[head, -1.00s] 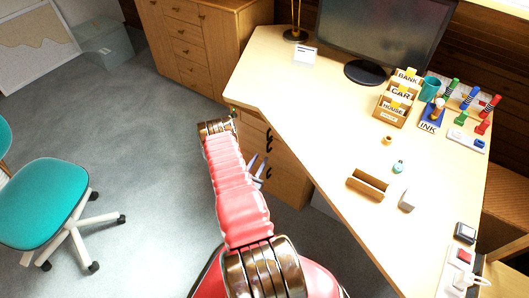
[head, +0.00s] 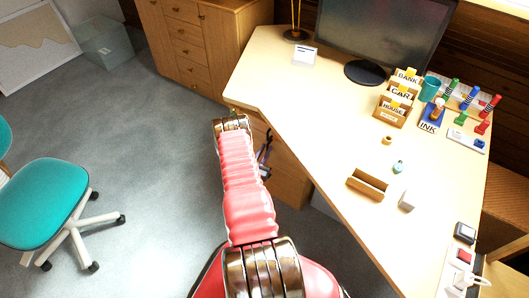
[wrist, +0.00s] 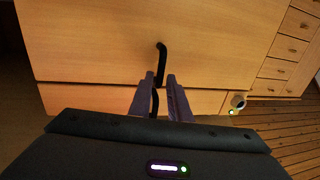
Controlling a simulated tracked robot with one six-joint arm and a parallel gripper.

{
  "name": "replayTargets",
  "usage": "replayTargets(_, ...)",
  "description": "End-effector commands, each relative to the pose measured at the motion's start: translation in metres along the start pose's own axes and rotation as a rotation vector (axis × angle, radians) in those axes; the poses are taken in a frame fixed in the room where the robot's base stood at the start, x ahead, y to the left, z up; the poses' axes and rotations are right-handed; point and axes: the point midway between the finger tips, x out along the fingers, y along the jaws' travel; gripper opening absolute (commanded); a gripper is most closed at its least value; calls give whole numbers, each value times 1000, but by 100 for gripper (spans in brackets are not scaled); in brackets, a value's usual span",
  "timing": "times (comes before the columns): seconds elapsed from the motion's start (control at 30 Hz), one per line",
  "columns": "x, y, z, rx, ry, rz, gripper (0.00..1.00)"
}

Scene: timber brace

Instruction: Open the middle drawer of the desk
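The desk's drawer unit (head: 291,186) stands under the desktop in the head view, partly hidden by my arm. In the wrist view a large wooden drawer front (wrist: 90,45) carries a black bar handle (wrist: 161,62). Below a seam lies another front (wrist: 75,98), with a second dark handle (wrist: 154,103) showing between my fingers. My gripper (wrist: 159,85) is open, its two dark fingers pointing at the fronts, one either side of the handle line. It also shows beside the drawer unit in the head view (head: 264,154). Contact is unclear. The drawers look shut; I cannot tell which is the middle one.
The desktop (head: 300,120) overhangs the drawer unit and holds a monitor (head: 384,35), a letter sorter (head: 395,103) and small items. A teal chair (head: 50,200) stands at left. A wooden cabinet (head: 200,45) stands behind. The floor (head: 150,160) between is clear.

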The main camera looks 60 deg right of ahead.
Motion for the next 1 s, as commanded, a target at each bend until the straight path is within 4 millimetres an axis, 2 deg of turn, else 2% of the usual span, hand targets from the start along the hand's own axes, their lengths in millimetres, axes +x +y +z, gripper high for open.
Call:
replayTargets(0.23, 0, 0, 0, 0, 0, -1, 0)
replayTargets(0.63, 0, -1, 0, 0, 0, -3, 0)
replayTargets(0.67, -10, -3, 0, -2, -2, -6, 0)
replayTargets(0.77, -4, -2, 0, 0, 0, -3, 0)
replayTargets(1.0, -4, -2, 0, 0, 0, 5, 0)
